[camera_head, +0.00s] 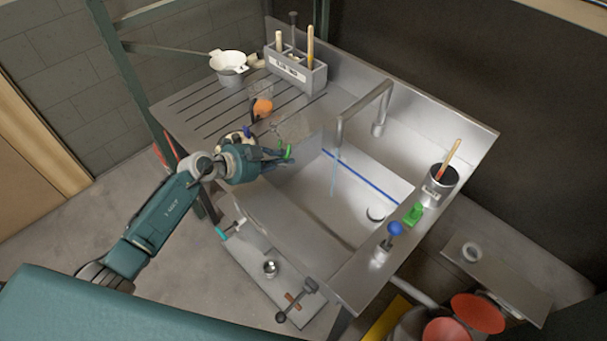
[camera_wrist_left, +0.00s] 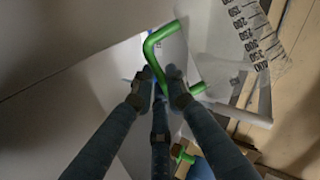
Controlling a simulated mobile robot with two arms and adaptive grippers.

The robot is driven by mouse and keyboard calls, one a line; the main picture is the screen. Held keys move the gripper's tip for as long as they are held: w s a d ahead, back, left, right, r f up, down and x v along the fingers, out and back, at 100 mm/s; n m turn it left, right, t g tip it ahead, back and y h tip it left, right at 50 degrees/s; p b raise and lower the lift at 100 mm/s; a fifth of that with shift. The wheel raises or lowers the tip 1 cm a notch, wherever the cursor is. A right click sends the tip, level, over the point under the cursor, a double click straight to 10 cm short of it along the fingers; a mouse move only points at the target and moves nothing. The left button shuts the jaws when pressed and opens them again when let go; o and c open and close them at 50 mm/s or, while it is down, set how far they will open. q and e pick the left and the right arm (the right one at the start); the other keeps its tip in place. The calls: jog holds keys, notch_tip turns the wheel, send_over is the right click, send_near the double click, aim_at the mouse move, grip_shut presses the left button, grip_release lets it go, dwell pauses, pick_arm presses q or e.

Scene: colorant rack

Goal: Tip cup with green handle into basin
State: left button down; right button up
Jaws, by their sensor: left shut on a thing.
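The clear cup (camera_head: 296,128) with the green handle (camera_head: 288,152) is at the basin's upper-left rim in the head view. My left gripper (camera_head: 284,157) is shut on the green handle. The left wrist view shows the handle (camera_wrist_left: 152,48) between the fingertips (camera_wrist_left: 162,82) and the clear cup wall with a printed scale (camera_wrist_left: 250,35). The cup's tilt and contents are hard to tell. The steel basin (camera_head: 330,205) lies below and right of the gripper. My right gripper is not in view.
A faucet (camera_head: 362,108) arches over the basin with a thin stream below it. A clear cup with an orange handle (camera_head: 262,107) stands on the drainboard, near a grey tool rack (camera_head: 296,72) and white bowl (camera_head: 229,66). Blue and green knobs (camera_head: 394,229) sit on the front-right ledge.

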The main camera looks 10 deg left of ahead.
pick_arm(q)
jog(key=shift+a+b, duration=0.1)
jog(key=shift+b, duration=0.25)
jog(key=shift+w+a+m+t, duration=0.1)
jog(key=shift+w+m+t, duration=0.05)
jog(key=shift+m+t, duration=0.15)
jog(key=shift+y+b, duration=0.3)
jog(key=shift+b, duration=0.35)
jog(key=shift+w+a+f+m+t+y+b, duration=0.15)
jog(key=shift+f+m+t+b, duration=0.2)
jog(key=shift+b, duration=0.55)
jog(key=shift+w+a+f+m+t+y+b, duration=0.15)
jog(key=shift+f+m+t+b, duration=0.15)
jog(key=shift+b, duration=0.6)
jog(key=shift+s+d+f+m+t+b, duration=0.25)
jog(key=shift+f+m+t+b, duration=0.25)
jog(key=shift+b, duration=0.8)
jog(key=shift+w+r+y+p, duration=0.1)
jog(key=shift+r+y+p, duration=0.2)
jog(key=shift+r+p, duration=0.1)
jog(key=shift+w+a+r+m+t+p, duration=0.1)
jog(key=shift+a+r+m+t+p, duration=0.1)
jog(key=shift+r+m+t+p, duration=0.45)
